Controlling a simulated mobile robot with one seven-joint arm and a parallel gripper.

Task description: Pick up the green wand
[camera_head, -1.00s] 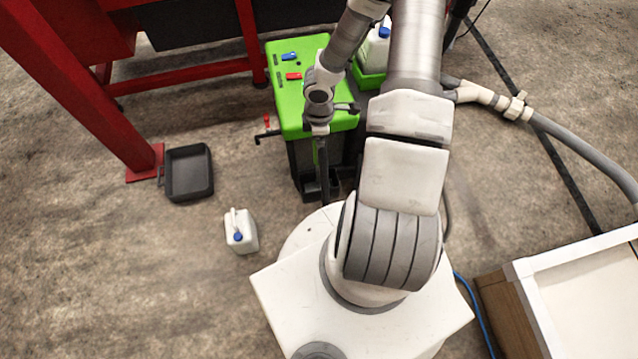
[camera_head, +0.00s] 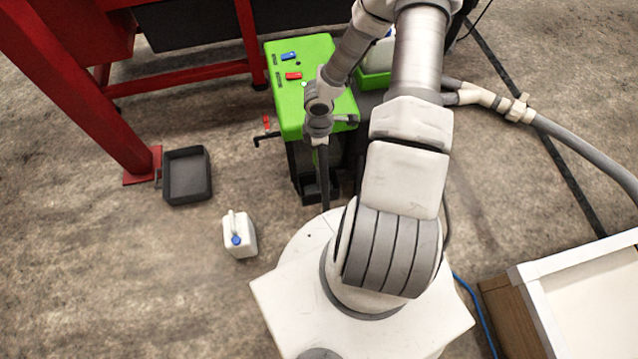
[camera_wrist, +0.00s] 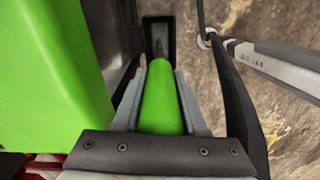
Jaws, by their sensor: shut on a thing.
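The green wand (camera_wrist: 162,105) is a smooth green cylinder in the wrist view. It lies lengthwise between the two grey fingers of my gripper (camera_wrist: 160,72), which is shut on it. The wand's dark far end points into a black rectangular holder (camera_wrist: 146,32). I cannot tell whether it still touches the holder.
The machine's green side (camera_wrist: 50,65) is close on the left in the wrist view. A red frame (camera_head: 108,105), a black tray (camera_head: 187,175) and a white jug (camera_head: 240,234) stand to the left. A grey hose (camera_head: 585,155) runs at the right. Bare floor lies front left.

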